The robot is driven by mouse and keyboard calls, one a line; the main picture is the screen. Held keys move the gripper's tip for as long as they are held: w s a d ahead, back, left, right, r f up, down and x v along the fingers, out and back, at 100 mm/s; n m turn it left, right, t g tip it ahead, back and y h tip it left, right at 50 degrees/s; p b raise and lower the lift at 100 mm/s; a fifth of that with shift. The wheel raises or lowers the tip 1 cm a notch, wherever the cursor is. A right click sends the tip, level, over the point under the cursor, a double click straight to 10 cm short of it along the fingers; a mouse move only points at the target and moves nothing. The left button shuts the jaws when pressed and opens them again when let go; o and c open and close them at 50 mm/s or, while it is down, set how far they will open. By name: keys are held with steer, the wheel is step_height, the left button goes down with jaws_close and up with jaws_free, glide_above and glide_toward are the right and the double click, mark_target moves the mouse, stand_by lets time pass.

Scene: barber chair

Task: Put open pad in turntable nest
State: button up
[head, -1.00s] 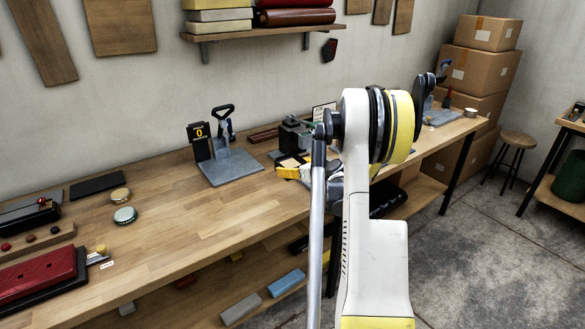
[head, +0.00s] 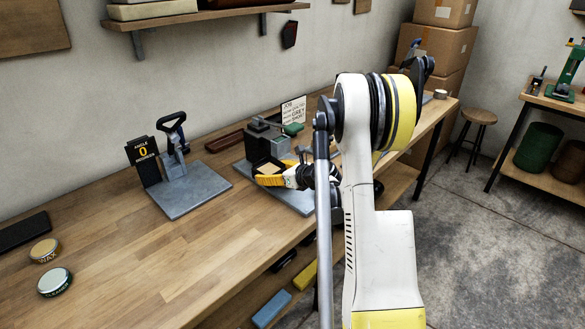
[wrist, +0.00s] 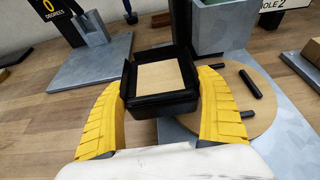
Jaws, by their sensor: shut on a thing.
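My gripper (wrist: 160,108) is shut on the open pad (wrist: 158,80), a black square shell with a pale wooden face inside. The yellow fingers press on its left and right sides. In the head view the gripper (head: 272,174) holds the pad (head: 266,167) at the grey fixture, partly hidden by my arm. The turntable (wrist: 218,133) is a round tan disc with several short black pegs, on a grey plate.
A grey block (wrist: 222,24) stands behind the turntable. A clamp stand on a grey base (head: 190,188), with an angle sign (head: 143,160), stands to the left. A printed card (head: 293,108) stands behind the fixture.

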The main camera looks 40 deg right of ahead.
steer(key=d, duration=0.3)
steer(key=d+b, duration=0.1)
steer(key=d, duration=0.1)
steer(key=shift+w+d, duration=0.25)
steer(key=shift+d, duration=0.05)
steer(key=d+b, duration=0.1)
steer(key=d, duration=0.1)
steer(key=d+f, duration=0.1)
steer(key=shift+w+d+f+b, duration=0.1)
steer(key=shift+w+d+b, duration=0.05)
steer(key=shift+d+b, duration=0.2)
steer(key=shift+a+f, duration=0.1)
steer(key=shift+f, duration=0.05)
steer(key=shift+f, duration=0.2)
steer(key=o, duration=1.3)
steer(key=shift+o, duration=0.2)
steer(key=shift+r, duration=0.1)
